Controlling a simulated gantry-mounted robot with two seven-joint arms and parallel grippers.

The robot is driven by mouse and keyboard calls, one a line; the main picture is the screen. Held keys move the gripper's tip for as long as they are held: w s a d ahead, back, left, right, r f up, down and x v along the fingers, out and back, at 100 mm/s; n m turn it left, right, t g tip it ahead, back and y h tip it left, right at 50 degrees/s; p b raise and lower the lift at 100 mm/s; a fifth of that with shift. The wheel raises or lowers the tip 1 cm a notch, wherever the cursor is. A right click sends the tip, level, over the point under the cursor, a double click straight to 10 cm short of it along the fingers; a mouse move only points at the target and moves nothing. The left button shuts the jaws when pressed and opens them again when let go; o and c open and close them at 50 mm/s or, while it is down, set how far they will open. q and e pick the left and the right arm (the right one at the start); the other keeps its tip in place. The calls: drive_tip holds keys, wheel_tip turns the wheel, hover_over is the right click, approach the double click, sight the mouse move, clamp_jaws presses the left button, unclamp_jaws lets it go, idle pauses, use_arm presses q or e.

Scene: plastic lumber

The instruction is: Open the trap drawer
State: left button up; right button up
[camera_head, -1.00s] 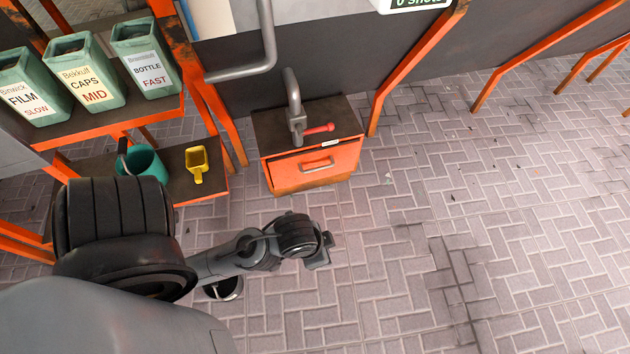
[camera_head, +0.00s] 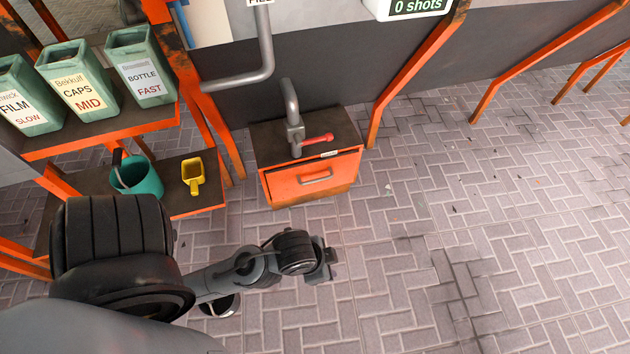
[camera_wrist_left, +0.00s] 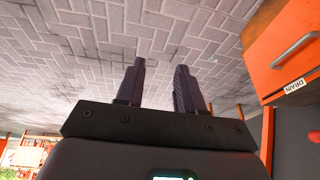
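The trap drawer is an orange box front (camera_head: 340,180) with a grey bar handle (camera_head: 316,177), below a dark top with a grey pipe. It looks shut or nearly so. My left gripper (camera_head: 328,266) is in front of the drawer, lower in the picture and apart from it. In the left wrist view the two dark fingers of the left gripper (camera_wrist_left: 160,85) are parted with nothing between them. There the drawer front (camera_wrist_left: 275,50) is at the upper right, with its handle (camera_wrist_left: 295,50) and a DRAIN label (camera_wrist_left: 294,86). My right gripper is not in view.
A red-handled valve (camera_head: 318,139) sits on top of the drawer unit. To the left, a shelf holds a teal pot (camera_head: 140,180) and a yellow scoop (camera_head: 193,178), with labelled green bins (camera_head: 80,82) above. Brick floor to the right is clear.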

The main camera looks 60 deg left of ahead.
use_arm(q)
drive_tip(key=w+a+f+m+t+y+p, duration=0.1)
drive_tip(key=w+a+f+m+t+y, duration=0.1)
drive_tip(key=w+a+f+m+t, duration=0.55)
drive_tip(key=n+t+y+p, duration=0.1)
drive_tip(key=t+y+p, duration=0.1)
drive_tip(key=y+p, duration=0.45)
approach(316, 180)
drive_tip(key=f+y+b, duration=0.1)
drive_tip(key=b+x, duration=0.3)
drive_tip(key=x, duration=0.2)
drive_tip(key=b+x, duration=0.2)
drive_tip(key=x, duration=0.3)
drive_tip(key=shift+w+d+f+b, duration=0.15)
drive_tip(key=shift+d+b, duration=0.1)
drive_tip(key=shift+b, duration=0.15)
